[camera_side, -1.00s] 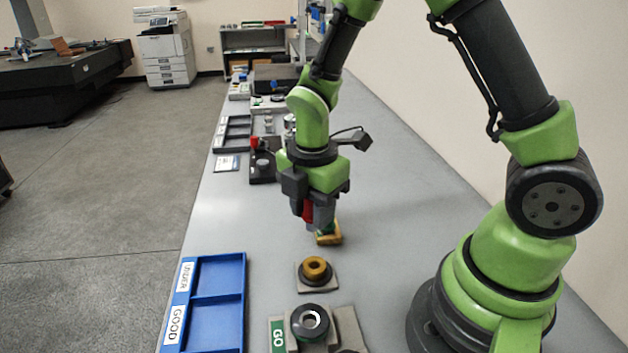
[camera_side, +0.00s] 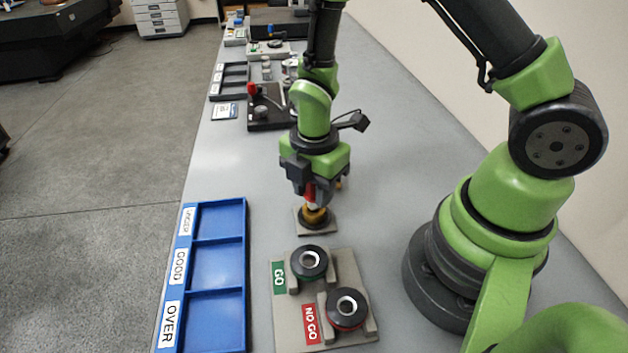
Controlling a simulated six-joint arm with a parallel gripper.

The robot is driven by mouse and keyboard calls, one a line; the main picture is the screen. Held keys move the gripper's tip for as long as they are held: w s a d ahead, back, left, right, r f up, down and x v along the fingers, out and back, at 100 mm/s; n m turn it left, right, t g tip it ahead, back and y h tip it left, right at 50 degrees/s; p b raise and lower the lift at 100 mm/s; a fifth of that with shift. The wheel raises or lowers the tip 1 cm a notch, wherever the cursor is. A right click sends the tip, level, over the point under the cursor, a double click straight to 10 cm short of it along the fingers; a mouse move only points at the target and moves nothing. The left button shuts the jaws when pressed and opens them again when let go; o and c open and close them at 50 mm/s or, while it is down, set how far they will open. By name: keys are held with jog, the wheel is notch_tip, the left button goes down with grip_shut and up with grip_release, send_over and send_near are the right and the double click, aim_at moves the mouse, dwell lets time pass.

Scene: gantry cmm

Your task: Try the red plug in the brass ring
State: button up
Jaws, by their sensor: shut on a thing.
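My gripper (camera_side: 311,196) points down over the brass ring, shut on the red plug (camera_side: 309,192). Only a small red part of the plug shows between the dark fingers. The brass ring (camera_side: 316,218) lies on a small grey plate (camera_side: 328,227), directly below the fingers. The fingers hide the ring's far side and its opening. I cannot tell whether the plug's lower end is in the ring or just above it.
A grey stand (camera_side: 348,257) holds black-topped ring gauges (camera_side: 309,262) marked GO and NO GO in front. A black fixture (camera_side: 268,122) stands behind. Table between is clear.

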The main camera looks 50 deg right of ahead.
jog(key=shift+f, duration=0.45)
dwell(2.9)
jog(key=shift+r, duration=0.1)
dwell(0.5)
jog(key=shift+r, duration=2.45)
